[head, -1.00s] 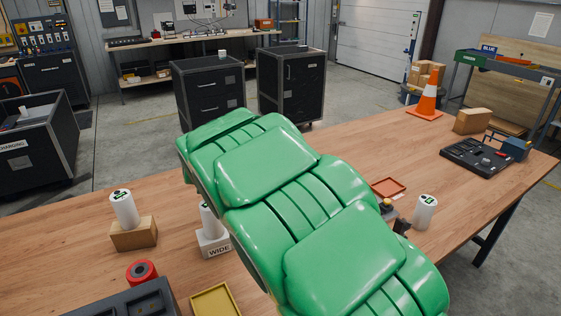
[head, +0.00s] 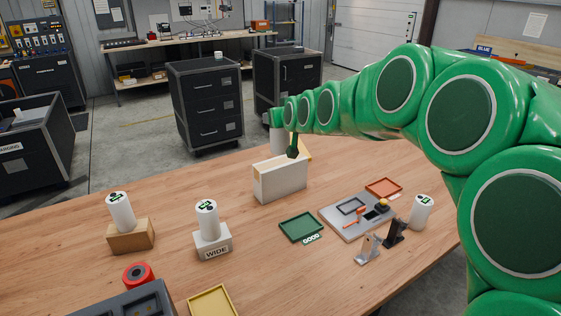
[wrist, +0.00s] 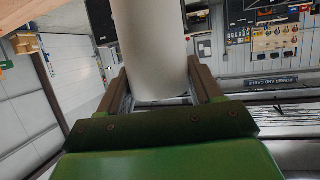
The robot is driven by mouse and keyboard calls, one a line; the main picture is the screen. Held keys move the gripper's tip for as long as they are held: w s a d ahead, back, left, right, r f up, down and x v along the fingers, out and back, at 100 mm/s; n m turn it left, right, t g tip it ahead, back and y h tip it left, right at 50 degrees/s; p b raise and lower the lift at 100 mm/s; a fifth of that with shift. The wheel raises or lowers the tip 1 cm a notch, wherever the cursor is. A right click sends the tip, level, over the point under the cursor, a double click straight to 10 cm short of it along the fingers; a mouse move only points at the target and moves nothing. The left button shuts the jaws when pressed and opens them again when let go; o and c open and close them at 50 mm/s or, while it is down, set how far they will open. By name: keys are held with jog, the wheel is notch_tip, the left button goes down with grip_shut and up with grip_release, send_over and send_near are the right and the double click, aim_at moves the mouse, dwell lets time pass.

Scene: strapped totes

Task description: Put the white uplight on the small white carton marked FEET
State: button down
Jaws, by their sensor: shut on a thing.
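My gripper (wrist: 160,84) is shut on a white cylinder, the white uplight (wrist: 150,40), with one finger on each side in the wrist view. In the head view my gripper (head: 274,119) is at the back of the table, and the uplight (head: 278,143) hangs below it, its lower end hidden behind a pale box. No marking FEET can be read in any view, so I cannot tell which thing is that carton. Similar white cylinders stand on a wooden block (head: 130,238), on a white block marked WIDE (head: 213,243) and at the right (head: 421,212).
The pale box (head: 280,182) stands in front of the held uplight. A green tray (head: 301,227), a grey board (head: 345,222), an orange tray (head: 384,187) and small stands (head: 368,249) lie to the right. The table's front left holds a red roll (head: 138,275) and a yellow tray (head: 213,303).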

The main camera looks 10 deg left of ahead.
jog(key=shift+w+d, duration=0.1)
jog(key=shift+w, duration=0.2)
jog(key=w+a+f, duration=0.3)
jog(key=w+f, duration=0.3)
jog(key=w+a+f, duration=0.2)
jog(key=w+f, duration=0.4)
jog(key=shift+a+f, duration=0.4)
dwell(0.4)
jog(key=shift+f, duration=0.1)
jog(key=shift+c, duration=0.9)
grip_release()
jog(key=v, duration=1.2)
